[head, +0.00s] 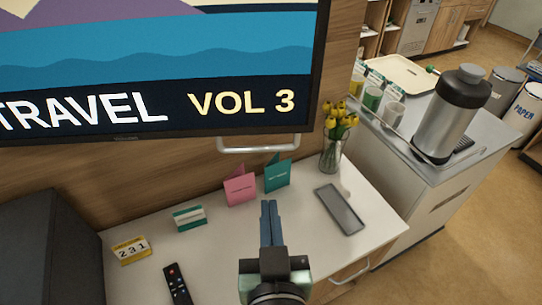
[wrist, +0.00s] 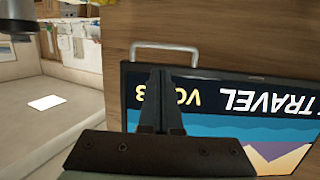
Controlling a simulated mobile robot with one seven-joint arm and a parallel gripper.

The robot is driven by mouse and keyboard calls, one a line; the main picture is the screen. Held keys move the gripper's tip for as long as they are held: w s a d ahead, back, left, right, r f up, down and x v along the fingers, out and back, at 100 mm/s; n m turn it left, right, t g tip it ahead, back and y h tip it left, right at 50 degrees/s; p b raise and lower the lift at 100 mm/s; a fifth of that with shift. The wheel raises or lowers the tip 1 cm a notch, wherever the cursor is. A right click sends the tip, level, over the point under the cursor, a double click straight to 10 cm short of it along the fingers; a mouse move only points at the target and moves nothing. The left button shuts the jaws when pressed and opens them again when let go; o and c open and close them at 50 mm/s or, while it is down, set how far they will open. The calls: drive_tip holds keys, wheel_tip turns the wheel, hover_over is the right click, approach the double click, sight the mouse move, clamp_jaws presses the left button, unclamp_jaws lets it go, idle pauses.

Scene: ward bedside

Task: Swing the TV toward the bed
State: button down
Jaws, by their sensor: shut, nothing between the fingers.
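The TV (head: 150,75) hangs at the upper left of the head view, its screen lit with "TRAVEL VOL 3". A pale bar handle (head: 258,143) sits along its lower edge toward the right. In the wrist view the TV (wrist: 225,105) appears upside down, with the handle (wrist: 165,48) above its frame. My gripper (head: 268,206) is shut and empty, fingers pointing toward the wall below the handle in the head view. In the wrist view my gripper (wrist: 160,76) shows in front of the TV's corner, apart from the handle in the picture. I cannot make out the bed.
A flask (head: 452,115) stands on the right counter. Floor is open at lower right.

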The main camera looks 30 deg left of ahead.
drive_tip(key=shift+w, duration=0.1)
drive_tip(key=b, duration=0.8)
approach(266, 150)
drive_tip(key=p+x, duration=0.2)
drive_tip(key=x, duration=0.3)
drive_tip(key=shift+w+a, duration=0.25)
drive_tip(key=shift+w, duration=0.05)
drive_tip(key=shift+w+a+f+p, duration=0.25)
drive_tip(key=shift+w+p, duration=0.1)
drive_tip(key=shift+w, duration=0.1)
